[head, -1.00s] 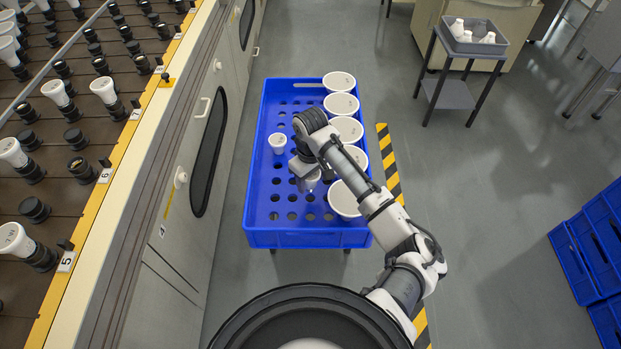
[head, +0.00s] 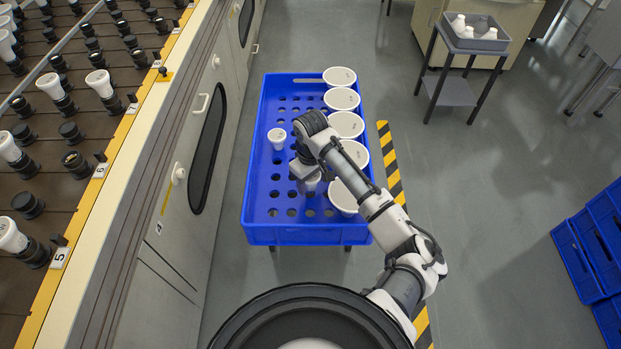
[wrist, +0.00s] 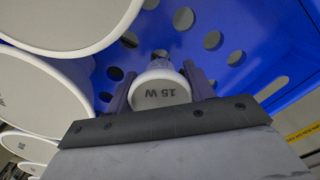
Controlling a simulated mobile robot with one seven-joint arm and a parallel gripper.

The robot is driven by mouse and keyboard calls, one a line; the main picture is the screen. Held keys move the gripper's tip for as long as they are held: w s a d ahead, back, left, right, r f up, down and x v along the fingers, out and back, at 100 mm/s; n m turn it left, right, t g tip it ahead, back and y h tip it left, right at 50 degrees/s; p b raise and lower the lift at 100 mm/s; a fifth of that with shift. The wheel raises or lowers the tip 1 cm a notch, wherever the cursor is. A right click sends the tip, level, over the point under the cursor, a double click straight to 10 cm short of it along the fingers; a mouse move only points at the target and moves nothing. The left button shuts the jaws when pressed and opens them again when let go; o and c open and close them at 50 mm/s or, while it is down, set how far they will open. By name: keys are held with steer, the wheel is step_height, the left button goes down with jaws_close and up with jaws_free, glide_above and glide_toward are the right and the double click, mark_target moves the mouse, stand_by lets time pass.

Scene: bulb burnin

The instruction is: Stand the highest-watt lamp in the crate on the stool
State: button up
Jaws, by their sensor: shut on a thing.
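My gripper (head: 308,178) is low over the near part of a blue crate-like tray (head: 262,236). In the wrist view its fingers (wrist: 158,86) are shut on a small white lamp marked 15 W (wrist: 160,93), with the lamp's face toward the camera. The held lamp also shows partly under the gripper in the head view (head: 313,183). Another small white lamp (head: 277,136) stands in the tray to the left. Several larger lamps (head: 341,99) line its right side; their marks are unreadable. A grey crate (head: 489,44) on a dark stool (head: 450,92) holds several white lamps or bottles (head: 466,33).
A long rack (head: 75,195) with black sockets, some holding white lamps, runs along the left. Yellow-black floor tape (head: 391,172) lies right of the tray. Stacked blue crates (head: 595,240) stand at the far right. Grey floor (head: 480,220) between is clear.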

mark_target(311, 188)
steer(key=shift+f, duration=0.15)
steer(key=shift+f+b, duration=0.9)
steer(key=shift+f, duration=0.9)
steer(key=o, duration=1.1)
steer(key=shift+c, duration=0.2)
step_height(311, 188, up, 14)
steer(key=shift+f+p, duration=0.1)
steer(key=shift+p, duration=0.55)
